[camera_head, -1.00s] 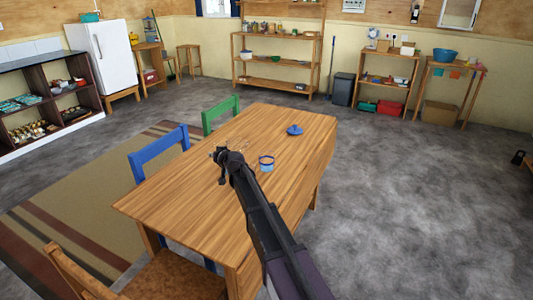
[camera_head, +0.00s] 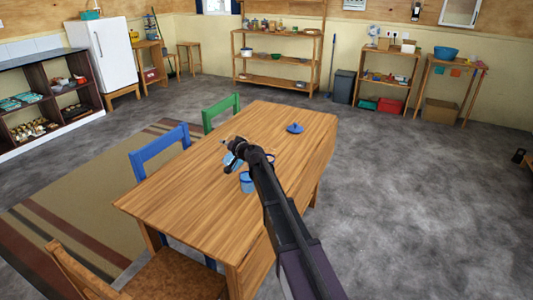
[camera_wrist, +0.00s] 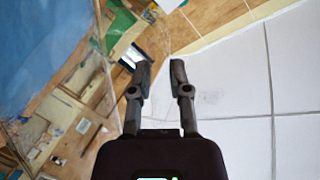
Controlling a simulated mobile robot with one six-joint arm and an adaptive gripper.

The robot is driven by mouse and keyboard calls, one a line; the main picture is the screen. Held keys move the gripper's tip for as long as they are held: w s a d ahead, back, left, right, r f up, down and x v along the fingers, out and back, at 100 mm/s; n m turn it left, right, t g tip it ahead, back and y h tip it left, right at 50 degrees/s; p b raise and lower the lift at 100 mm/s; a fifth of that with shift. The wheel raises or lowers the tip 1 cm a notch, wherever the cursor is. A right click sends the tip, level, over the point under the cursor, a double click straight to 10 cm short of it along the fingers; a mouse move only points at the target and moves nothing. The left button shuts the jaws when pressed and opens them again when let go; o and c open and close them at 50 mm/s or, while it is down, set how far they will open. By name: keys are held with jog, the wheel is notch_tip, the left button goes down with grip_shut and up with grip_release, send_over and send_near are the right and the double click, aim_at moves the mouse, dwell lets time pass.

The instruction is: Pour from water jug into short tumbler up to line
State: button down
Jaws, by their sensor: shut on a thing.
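My gripper (camera_head: 234,145) is above the wooden table and shut on the water jug (camera_head: 231,160), a clear vessel with light blue in it. The jug looks tilted. A blue vessel (camera_head: 247,182) stands upright on the table, below and right of the jug. I cannot tell which one is the short tumbler, nor see a fill line or a stream of water. In the wrist view, the finger pair (camera_wrist: 165,75) shows against a tilted room, with a blue translucent area at upper left.
A blue lid-like object (camera_head: 295,128) lies toward the far right of the table (camera_head: 180,195). A blue chair (camera_head: 158,150) and a green chair (camera_head: 220,112) stand at its left side. The near left tabletop is clear.

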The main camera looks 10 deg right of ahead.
aim_at(232, 133)
jog(key=shift+w+d+r+m+y+p, duration=0.1)
jog(key=shift+d+r+m+y+p, duration=0.25)
jog(key=shift+r, duration=0.25)
jog(key=shift+d+r+m+y+p, duration=0.15)
jog(key=shift+d+r+m+y, duration=0.1)
jog(key=shift+r+m, duration=0.3)
dwell(0.8)
jog(key=shift+w+d+r+m+t+p, duration=0.1)
jog(key=shift+d+r+m+t+p, duration=0.15)
jog(key=shift+d+r+m, duration=0.3)
jog(key=shift+d+r+m+t+p, duration=0.15)
jog(key=shift+d+r+m+t, duration=0.15)
jog(key=shift+r, duration=0.35)
dwell(2.5)
jog(key=shift+a, duration=0.1)
jog(key=f+n, duration=0.1)
jog(key=a+f+n+b, duration=0.1)
jog(key=f, duration=0.1)
jog(key=a+f+n+g+b, duration=0.1)
jog(key=shift+s+a+f+h, duration=0.2)
jog(key=shift+a+f+h, duration=0.05)
jog(key=shift+f+h, duration=0.15)
jog(key=shift+r, duration=0.1)
jog(key=shift+a+n, duration=0.15)
jog(key=shift+n, duration=0.1)
